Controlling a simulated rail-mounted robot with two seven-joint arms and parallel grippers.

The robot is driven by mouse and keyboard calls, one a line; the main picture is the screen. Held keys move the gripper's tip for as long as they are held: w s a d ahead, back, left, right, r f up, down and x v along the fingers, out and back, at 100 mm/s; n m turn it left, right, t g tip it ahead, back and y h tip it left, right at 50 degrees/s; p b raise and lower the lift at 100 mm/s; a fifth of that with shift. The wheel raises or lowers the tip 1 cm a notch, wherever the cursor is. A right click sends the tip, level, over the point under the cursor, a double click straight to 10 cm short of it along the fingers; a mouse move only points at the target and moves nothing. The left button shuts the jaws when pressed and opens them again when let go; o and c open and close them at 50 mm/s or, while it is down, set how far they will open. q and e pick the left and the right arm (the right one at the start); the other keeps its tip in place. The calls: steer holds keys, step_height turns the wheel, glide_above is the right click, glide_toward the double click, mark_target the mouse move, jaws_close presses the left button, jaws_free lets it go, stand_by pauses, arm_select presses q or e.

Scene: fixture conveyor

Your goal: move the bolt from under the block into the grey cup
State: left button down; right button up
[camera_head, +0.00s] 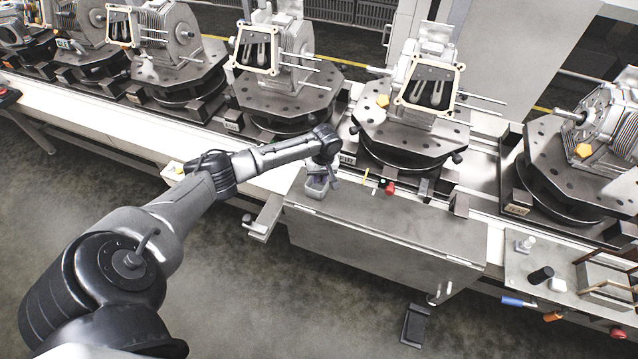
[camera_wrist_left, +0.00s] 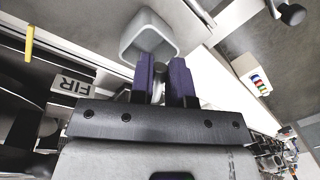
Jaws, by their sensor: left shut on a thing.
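The grey cup (camera_head: 316,188) stands at the left end of the grey bench top, under my left gripper (camera_head: 325,168). In the left wrist view the square, open-topped cup (camera_wrist_left: 131,35) is just beyond the fingertips. There my left gripper (camera_wrist_left: 163,64) has its two purple fingers close together on a small grey bolt (camera_wrist_left: 160,72); only part of the bolt shows between them. The fingertips overlap the cup's rim in this view; I cannot tell whether they touch it. I cannot pick out the block with certainty. My right gripper is not in view.
A grey bench (camera_head: 385,226) stands before the conveyor. A red knob (camera_head: 389,188) and a thin yellow piece (camera_head: 365,175) lie right of the cup. A fixture turntable (camera_head: 415,139) with a framed part stands behind. A pale box (camera_wrist_left: 252,75) with coloured strips is at right.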

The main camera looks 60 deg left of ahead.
mark_target(317, 192)
arm_select(q)
step_height(317, 192, down, 3)
steer(key=shift+f+b, duration=0.2)
steer(key=shift+b, duration=0.2)
steer(key=shift+f, duration=0.1)
steer(key=shift+f, duration=0.1)
steer(key=shift+f, duration=0.4)
steer(key=shift+f, duration=0.1)
steer(key=c, duration=1.1)
jaws_free()
